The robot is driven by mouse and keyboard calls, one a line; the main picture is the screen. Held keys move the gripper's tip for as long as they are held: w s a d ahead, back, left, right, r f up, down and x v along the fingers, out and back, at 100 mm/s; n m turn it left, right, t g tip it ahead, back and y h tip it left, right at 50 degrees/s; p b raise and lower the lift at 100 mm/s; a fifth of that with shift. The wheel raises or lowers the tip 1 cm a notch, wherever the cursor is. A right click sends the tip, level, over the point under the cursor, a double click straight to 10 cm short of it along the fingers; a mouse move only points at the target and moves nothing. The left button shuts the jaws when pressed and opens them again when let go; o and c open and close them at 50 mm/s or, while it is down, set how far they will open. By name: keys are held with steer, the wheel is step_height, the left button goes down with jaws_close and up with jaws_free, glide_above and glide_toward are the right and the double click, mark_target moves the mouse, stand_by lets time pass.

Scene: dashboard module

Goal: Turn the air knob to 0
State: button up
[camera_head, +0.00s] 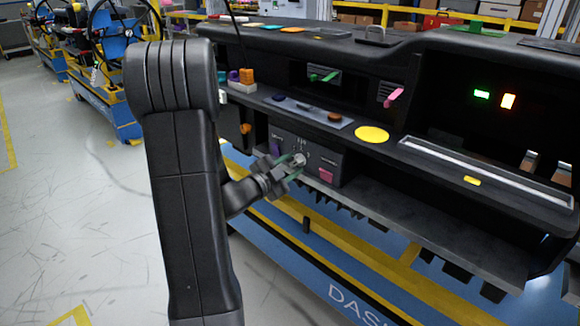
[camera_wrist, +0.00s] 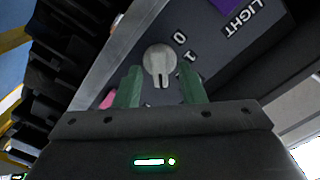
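The air knob is a round grey-white dial with a raised grip bar, on a dark panel in the wrist view (camera_wrist: 159,60). Its bar points down in that picture; the printed 0 and 1 are to its right. In the head view the knob (camera_head: 299,159) shows small at my fingertips. My gripper (camera_wrist: 160,70) has two green fingers, spread apart. The lower end of the bar appears between them, with gaps on both sides; I cannot tell any contact. In the head view my gripper (camera_head: 291,166) is at the panel's front, partly covering it.
A pink part (camera_head: 326,175) sits right of the knob on the panel. A purple part (camera_wrist: 232,6) is near the word LIGHT. A yellow disc (camera_head: 371,134) lies on the ledge above. Dark ribbed pieces (camera_wrist: 75,60) are at the left in the wrist view.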

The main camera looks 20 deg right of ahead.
steer(key=shift+c, duration=0.3)
jaws_close()
